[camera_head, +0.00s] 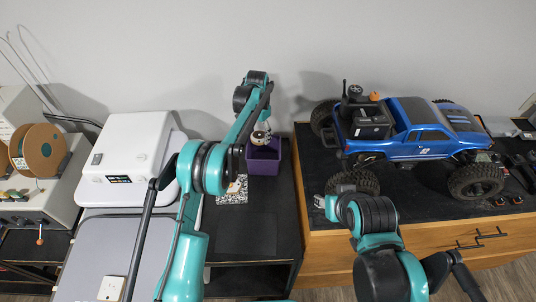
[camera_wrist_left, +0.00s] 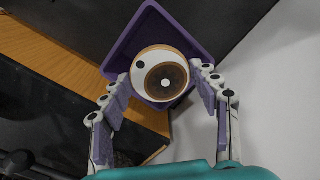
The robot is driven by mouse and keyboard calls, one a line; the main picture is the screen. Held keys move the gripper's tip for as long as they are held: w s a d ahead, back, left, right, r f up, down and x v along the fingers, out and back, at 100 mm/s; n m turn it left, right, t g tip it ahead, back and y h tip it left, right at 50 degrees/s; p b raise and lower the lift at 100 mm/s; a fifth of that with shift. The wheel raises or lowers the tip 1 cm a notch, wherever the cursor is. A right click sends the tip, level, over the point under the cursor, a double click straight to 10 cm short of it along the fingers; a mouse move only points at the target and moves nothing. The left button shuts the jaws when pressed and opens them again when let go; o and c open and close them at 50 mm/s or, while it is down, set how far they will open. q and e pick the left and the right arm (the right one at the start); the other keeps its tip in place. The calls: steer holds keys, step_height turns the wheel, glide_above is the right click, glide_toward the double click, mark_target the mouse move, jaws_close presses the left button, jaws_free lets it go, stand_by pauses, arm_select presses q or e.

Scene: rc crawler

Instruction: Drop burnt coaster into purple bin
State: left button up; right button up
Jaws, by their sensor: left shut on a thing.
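The purple bin (camera_wrist_left: 119,58) shows behind and around the coaster in the left wrist view. In the head view the bin (camera_head: 263,161) stands on the dark surface, and my left gripper (camera_head: 261,128) holds the coaster over it. The fingers are small there and partly hidden by my arm.
A blue RC crawler (camera_head: 425,140) stands on the black-topped wooden cabinet (camera_head: 430,248) to the right. A white machine (camera_head: 132,158) is left of my left arm. A speckled block (camera_head: 233,190) lies near the bin. Dark surface in front of the bin is clear.

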arm_select(q)
steer(key=shift+s+f, duration=0.1)
steer(key=shift+f, duration=0.35)
step_height(320, 180, down, 4)
steer(key=shift+b, duration=0.95)
steer(key=shift+f, duration=0.25)
steer(key=o, duration=1.2)
